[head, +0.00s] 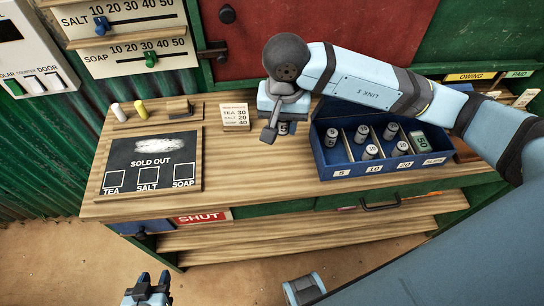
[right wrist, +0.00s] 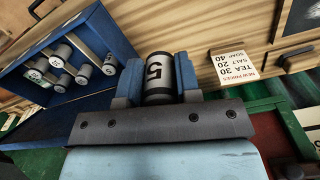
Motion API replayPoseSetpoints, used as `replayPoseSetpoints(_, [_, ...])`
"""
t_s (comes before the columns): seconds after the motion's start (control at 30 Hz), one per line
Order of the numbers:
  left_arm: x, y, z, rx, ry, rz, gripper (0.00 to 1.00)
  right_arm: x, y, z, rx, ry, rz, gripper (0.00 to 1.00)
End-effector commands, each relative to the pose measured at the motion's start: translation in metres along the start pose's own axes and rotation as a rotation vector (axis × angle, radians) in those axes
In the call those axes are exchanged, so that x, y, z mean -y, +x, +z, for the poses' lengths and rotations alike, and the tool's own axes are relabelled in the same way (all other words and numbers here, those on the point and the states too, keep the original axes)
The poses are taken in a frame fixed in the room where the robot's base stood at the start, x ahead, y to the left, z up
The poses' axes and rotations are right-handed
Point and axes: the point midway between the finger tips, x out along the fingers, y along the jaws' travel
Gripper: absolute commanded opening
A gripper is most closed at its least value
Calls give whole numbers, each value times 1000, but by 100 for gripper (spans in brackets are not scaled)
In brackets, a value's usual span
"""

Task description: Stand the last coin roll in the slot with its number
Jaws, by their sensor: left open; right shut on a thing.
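My right gripper (head: 283,122) is shut on a dark coin roll with a pale band marked 5 (right wrist: 158,78). It holds the roll just left of the blue coin box (head: 318,160); the roll's lower end shows below the jaws. The box has slots labelled 5, 10, 20 and a fourth label too small to read. One roll (head: 331,137) stands at the back of the 5 slot, with bare floor in front. Two rolls each stand in the 10 slot (head: 371,152) and the 20 slot (head: 402,149). My left gripper (head: 147,288) is open and empty, low before the counter.
A price card (head: 235,117) stands left of the right gripper. A blackboard (head: 152,163) lies on the counter's left, with chalk and an eraser (head: 178,107) behind it. The counter front between board and box is clear. A green item (head: 421,146) is in the fourth slot.

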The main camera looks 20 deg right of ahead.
Motion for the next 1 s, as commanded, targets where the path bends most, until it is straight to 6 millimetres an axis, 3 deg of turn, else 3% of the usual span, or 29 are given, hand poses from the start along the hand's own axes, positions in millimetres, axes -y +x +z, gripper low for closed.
replayPoseSetpoints(0.2, [-1,-3,-3,0,3,0,43,0,60,2,5,0,2,0])
replayPoseSetpoints(0.4, [-1,-3,-1,4,6,0,43,0,98,1,1,0,1,0])
replayPoseSetpoints(0.67, [0,-4,0,4,8,-1,43,0,118,0,1,-1,0,0])
replayPoseSetpoints(0.87, [0,-5,-4,0,10,-1,43,0,148,1,2,0,0,0])
replayPoseSetpoints(1.0, [0,-6,-5,-3,11,-1,43,0,151,0,-2,-1,-2,0])
